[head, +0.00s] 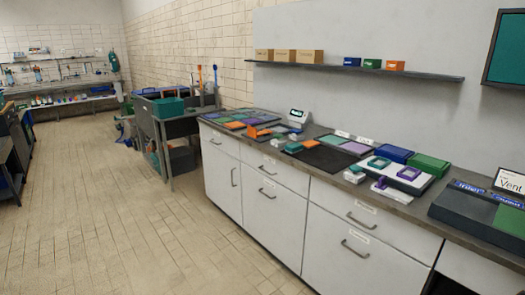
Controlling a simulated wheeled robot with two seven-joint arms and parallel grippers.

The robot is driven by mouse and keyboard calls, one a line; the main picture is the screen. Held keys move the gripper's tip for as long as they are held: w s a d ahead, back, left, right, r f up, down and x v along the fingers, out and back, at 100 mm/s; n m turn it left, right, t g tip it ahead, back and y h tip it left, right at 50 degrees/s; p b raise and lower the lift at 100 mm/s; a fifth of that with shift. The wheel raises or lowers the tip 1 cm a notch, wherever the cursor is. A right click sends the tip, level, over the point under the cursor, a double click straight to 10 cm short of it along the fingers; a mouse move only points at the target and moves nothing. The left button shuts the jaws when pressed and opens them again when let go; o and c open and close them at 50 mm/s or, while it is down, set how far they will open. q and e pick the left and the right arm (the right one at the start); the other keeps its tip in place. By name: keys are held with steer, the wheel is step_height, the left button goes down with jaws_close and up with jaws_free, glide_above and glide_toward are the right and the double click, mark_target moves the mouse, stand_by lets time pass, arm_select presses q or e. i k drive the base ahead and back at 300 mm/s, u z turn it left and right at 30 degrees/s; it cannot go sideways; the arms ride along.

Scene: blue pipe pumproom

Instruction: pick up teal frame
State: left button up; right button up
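Neither of my grippers shows in the head view. A small teal piece shaped like a frame (378,162) lies at the back of a white tray (395,181) on the counter, right of the middle. A purple piece of similar shape (408,173) lies to its right on the same tray. Another small teal piece (293,147) lies further left near the counter's front edge, and one more teal piece (355,168) sits on a white block. At this size I cannot tell which of these teal pieces is the task's frame.
The counter (415,206) runs along the right wall over white drawers (345,235). A blue box (394,154), a green box (429,165) and a dark mat (325,157) are on it. A shelf (345,68) hangs above. The tiled floor (130,215) in front is clear.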

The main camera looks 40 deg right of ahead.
mark_target(380, 163)
steer(key=z, duration=0.15)
steer(key=i, duration=2.05)
steer(key=z, duration=1.4)
steer(key=i, duration=1.65)
steer(key=z, duration=1.1)
